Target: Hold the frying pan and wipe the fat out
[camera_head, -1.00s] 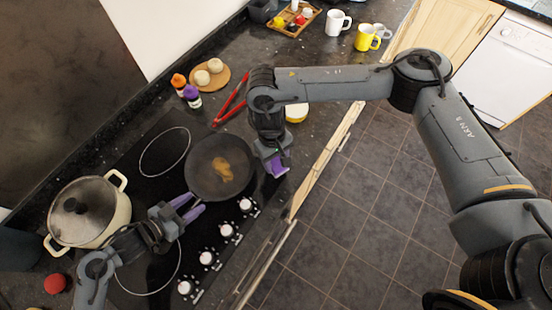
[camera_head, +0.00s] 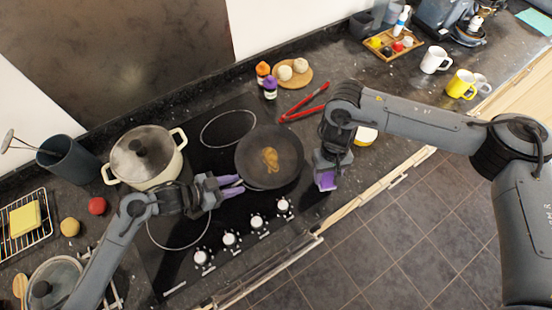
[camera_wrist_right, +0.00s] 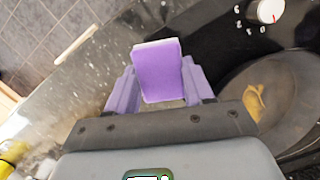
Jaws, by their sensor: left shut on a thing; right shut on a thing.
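The dark frying pan (camera_head: 285,148) sits on the black hob, with a brown patch of fat (camera_head: 270,160) on its floor. My left gripper (camera_head: 232,187) is at the pan's lower left edge, shut on the pan's handle, which its purple fingers mostly hide. My right gripper (camera_head: 326,178) is just right of the pan, shut on a purple sponge (camera_wrist_right: 158,72) with a pale edge. In the right wrist view, the pan (camera_wrist_right: 292,115) and fat (camera_wrist_right: 253,102) lie to the right of the sponge, which is apart from the pan.
A lidded cream pot (camera_head: 165,172) stands left of the pan. Red tongs (camera_head: 303,104), two small bottles and a round board (camera_head: 309,78) lie behind it. Control knobs (camera_head: 229,239) line the hob's front. A yellow-and-white container (camera_head: 366,136) stands beside my right arm.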

